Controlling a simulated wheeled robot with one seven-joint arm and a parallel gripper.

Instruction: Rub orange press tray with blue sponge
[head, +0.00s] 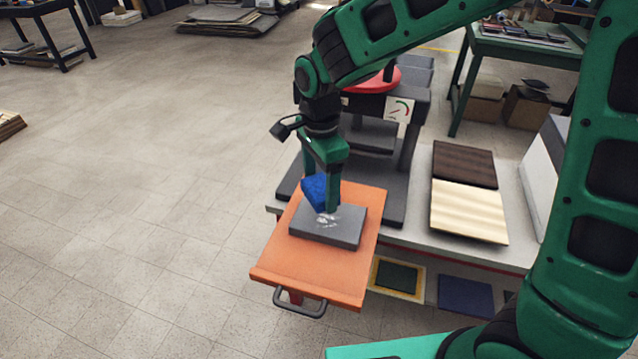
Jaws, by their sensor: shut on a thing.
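The orange press tray (270,258) sticks out from the front of the press, with a dark handle (300,302) at its near end. A grey slab (330,236) lies on the tray, with a whitish smudge (326,218) on its top. My gripper (322,200) is over the slab, fingers pointing down, shut on the blue sponge (316,190). The sponge is tilted and sits at the slab's back left part, close above or touching it; I cannot tell which. The near finger hides part of the sponge.
The press (385,105) with a red top and a dial stands behind the tray. A dark board (464,163) and a cream board (468,210) lie on the bench to the right. Coloured panels (398,278) lie on a shelf below.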

